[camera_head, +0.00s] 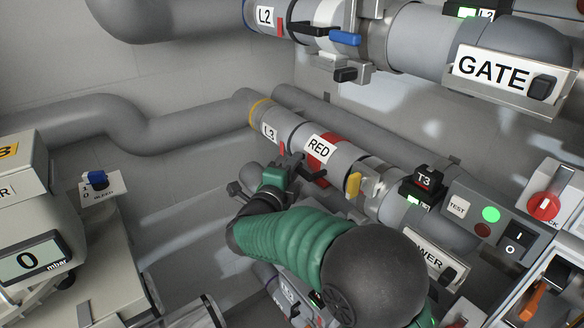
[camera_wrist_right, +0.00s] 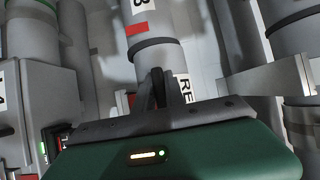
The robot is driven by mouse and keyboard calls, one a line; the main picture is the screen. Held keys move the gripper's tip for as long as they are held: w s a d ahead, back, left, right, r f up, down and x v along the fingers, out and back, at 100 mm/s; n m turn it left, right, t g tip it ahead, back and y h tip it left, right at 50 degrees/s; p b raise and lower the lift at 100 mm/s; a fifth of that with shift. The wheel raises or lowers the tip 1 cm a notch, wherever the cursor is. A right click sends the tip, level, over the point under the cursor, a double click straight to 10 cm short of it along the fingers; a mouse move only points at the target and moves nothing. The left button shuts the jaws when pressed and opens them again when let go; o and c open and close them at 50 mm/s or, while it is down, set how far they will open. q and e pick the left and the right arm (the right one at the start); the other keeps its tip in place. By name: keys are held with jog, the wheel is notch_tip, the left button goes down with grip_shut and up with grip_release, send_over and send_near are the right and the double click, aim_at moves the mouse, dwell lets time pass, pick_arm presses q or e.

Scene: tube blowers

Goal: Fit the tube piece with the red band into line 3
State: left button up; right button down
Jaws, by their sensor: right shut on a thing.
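The tube piece with the red band (camera_head: 325,152) carries a white RED label and lies between the L3 pipe end (camera_head: 268,131) and the grey pipe with the yellow lever (camera_head: 354,183). It looks in line with both; I cannot tell whether its ends are fully seated. My right gripper (camera_head: 297,167) is at the piece's near side, shut on it, with the arm covering the area below. In the right wrist view, my dark fingers (camera_wrist_right: 158,90) are beside the RED label (camera_wrist_right: 184,88), below the pipe marked 3 (camera_wrist_right: 140,30). My left gripper is not in view.
Line 2 with its blue lever (camera_head: 345,38) and GATE sign (camera_head: 493,73) runs above. The T3 box (camera_head: 424,178) and a TEST panel with a green light (camera_head: 490,214) are at right. A gauge box reading 0 (camera_head: 32,260) stands at lower left.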

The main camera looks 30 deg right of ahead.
jog(key=shift+a+f, duration=0.1)
jog(key=shift+f, duration=0.05)
jog(key=shift+d+f, duration=0.1)
jog(key=shift+d, duration=0.3)
jog(key=shift+a+f+b, duration=0.15)
jog(key=shift+a+b, duration=0.1)
jog(key=shift+b, duration=0.05)
jog(key=c, duration=1.3)
grip_release()
jog(key=shift+d, duration=0.1)
jog(key=shift+f, duration=0.1)
jog(key=b+v, duration=0.4)
jog(key=v, duration=1.3)
jog(key=shift+w, duration=0.1)
